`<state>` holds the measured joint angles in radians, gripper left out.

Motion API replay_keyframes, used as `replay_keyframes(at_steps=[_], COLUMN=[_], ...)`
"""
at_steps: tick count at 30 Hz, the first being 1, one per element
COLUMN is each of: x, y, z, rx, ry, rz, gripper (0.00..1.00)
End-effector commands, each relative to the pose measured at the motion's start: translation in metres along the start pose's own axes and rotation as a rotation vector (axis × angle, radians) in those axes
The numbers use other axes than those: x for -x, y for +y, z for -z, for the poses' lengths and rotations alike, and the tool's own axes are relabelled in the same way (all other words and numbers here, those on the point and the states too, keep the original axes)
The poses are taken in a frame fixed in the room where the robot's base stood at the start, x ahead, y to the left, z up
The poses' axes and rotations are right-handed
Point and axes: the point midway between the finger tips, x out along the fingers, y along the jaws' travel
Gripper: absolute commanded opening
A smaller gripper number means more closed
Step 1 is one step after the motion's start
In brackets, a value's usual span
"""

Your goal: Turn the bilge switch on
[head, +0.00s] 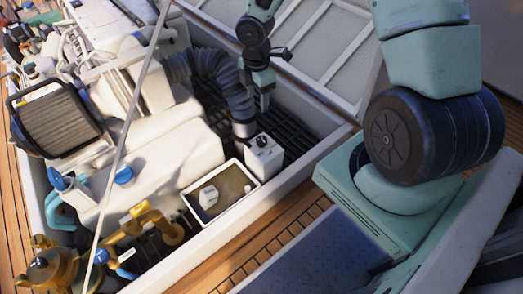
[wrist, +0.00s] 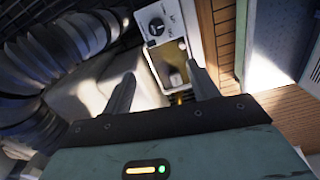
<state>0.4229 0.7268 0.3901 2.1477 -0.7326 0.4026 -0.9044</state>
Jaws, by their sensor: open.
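The bilge switch is a small white box (head: 264,160) with a dark round knob (head: 262,141) on its face. It stands in the hatch beside the ribbed hose. The wrist view shows the switch box (wrist: 172,12) and its knob (wrist: 157,27) at the top, beyond the fingertips, with markings too small to read. My gripper (head: 264,104) is open and empty, above and behind the switch in the head view. In the wrist view its two fingers (wrist: 162,70) are spread apart, and neither touches the knob.
A ribbed dark hose (head: 228,85) runs close beside the switch. A white-rimmed open tray (head: 228,213) with a small white block (head: 208,196) inside lies in front of it. The hatch edge (head: 315,155) and wooden deck (head: 255,250) border the right. A large white engine block (head: 140,160) fills the left.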

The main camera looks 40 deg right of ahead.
Motion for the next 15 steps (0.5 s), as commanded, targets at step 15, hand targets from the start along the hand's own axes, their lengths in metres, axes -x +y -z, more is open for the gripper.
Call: replay_keyframes(at_steps=[15], x=[-0.087], y=[0.005], z=[-0.017], rx=[0.049], ry=[0.01], rz=[0.0], gripper=[0.59])
